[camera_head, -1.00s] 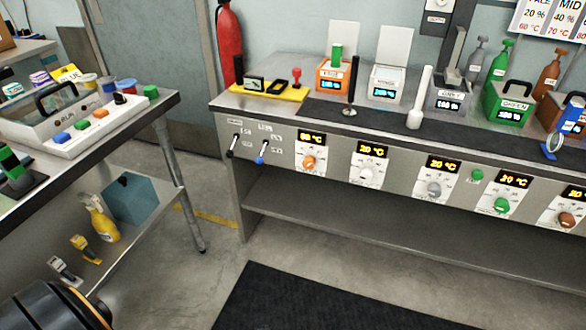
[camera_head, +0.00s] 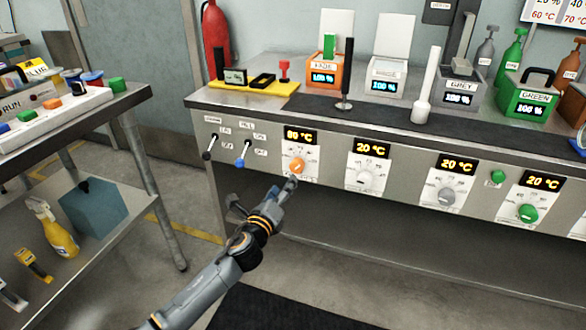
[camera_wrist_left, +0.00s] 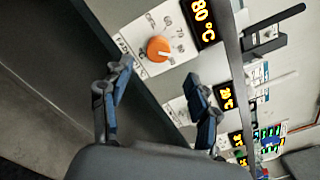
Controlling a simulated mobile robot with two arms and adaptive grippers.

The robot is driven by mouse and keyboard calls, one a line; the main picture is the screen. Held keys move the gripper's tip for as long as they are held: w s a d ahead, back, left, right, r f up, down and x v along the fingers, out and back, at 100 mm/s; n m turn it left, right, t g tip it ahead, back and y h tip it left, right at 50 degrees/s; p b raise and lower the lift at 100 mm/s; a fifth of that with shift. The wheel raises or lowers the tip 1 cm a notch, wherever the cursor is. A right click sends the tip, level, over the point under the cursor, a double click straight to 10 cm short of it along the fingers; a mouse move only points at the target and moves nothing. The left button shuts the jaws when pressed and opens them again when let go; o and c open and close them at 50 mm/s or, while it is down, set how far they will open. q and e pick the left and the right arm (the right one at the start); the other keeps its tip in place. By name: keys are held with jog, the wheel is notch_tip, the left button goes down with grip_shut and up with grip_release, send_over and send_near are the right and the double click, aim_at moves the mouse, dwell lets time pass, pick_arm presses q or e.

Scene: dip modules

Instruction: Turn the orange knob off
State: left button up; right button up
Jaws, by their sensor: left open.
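The orange knob (camera_head: 296,166) is on a white dial plate on the front panel of the steel bench, below a display reading 80 °C (camera_head: 299,135). In the left wrist view the orange knob (camera_wrist_left: 159,49) lies just beyond the gap between the fingertips, with its white pointer mark visible. My left gripper (camera_head: 264,190) is in front of the panel, a little below and left of the knob. Its two fingers are spread and empty, and it appears apart from the knob; the open fingers also show in the left wrist view (camera_wrist_left: 157,72). My right gripper is not in view.
A white knob (camera_head: 365,178), a grey knob (camera_head: 446,196) and a green knob (camera_head: 528,213) sit to the right, each under a 20 °C display. Two levers, one with a blue end (camera_head: 242,157), are close on the left. A side table (camera_head: 130,98) stands further left.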

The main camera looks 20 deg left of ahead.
aim_at(294, 168)
pick_arm(q)
jog(key=w+b, duration=0.1)
jog(key=w, duration=0.4)
jog(key=w+b, duration=0.1)
jog(key=w, duration=0.4)
jog(key=shift+d+f, duration=0.15)
jog(key=shift+w, duration=0.45)
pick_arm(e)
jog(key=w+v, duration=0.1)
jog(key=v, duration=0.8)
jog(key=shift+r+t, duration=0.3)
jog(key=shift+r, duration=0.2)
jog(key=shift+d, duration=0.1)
pick_arm(q)
jog(key=c, duration=1.2)
